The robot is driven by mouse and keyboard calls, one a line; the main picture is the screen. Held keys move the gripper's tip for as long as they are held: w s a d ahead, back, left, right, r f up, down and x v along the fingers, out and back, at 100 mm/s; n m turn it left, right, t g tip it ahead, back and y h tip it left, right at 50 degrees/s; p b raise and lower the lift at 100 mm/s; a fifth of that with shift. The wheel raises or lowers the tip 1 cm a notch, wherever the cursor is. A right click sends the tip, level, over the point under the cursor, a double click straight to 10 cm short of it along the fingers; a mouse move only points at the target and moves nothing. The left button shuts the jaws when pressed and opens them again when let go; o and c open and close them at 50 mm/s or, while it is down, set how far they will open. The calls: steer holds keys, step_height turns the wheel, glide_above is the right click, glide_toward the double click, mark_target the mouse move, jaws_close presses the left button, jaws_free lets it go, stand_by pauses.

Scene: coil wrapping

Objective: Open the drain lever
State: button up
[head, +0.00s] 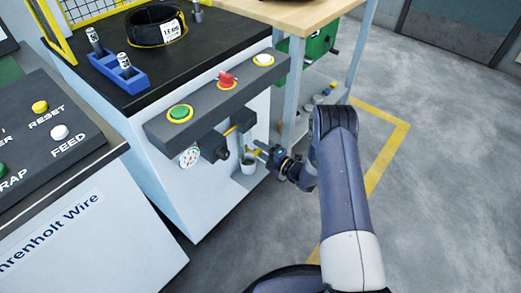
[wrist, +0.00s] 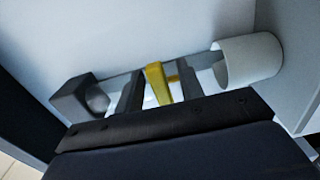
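The drain lever (wrist: 157,84) is a short yellow handle on a grey horizontal pipe, seen in the middle of the wrist view. My gripper (wrist: 160,83) has its two dark fingers apart, one on each side of the lever. A narrow gap shows by each finger, so I cannot see it gripping. In the head view my gripper (head: 260,151) is at the front of the white machine, low down beside a pale cup (head: 248,164). The lever is small and partly hidden there.
The white cup (wrist: 262,61) is at the pipe's right end; a dark block (wrist: 76,94) is at its left. Open floor (head: 440,190) lies right.

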steer(key=shift+c, duration=0.6)
jaws_close()
steer(key=shift+f, duration=0.1)
steer(key=m+b, duration=0.1)
steer(key=b, duration=0.1)
steer(key=f+m+b, duration=0.1)
steer(key=m, duration=0.1)
steer(key=shift+b, duration=0.4)
steer(key=m+b, duration=0.2)
steer(key=m, duration=0.3)
steer(key=s+a+f+m+b, duration=0.1)
steer(key=m+b, duration=0.1)
steer(key=m, duration=0.3)
steer(key=s+m+b, duration=0.1)
steer(key=m+b, duration=0.1)
steer(key=m, duration=0.2)
steer(key=shift+s+a+f+m, duration=0.1)
steer(key=shift+a+f+m, duration=0.2)
steer(key=shift+f+m, duration=0.1)
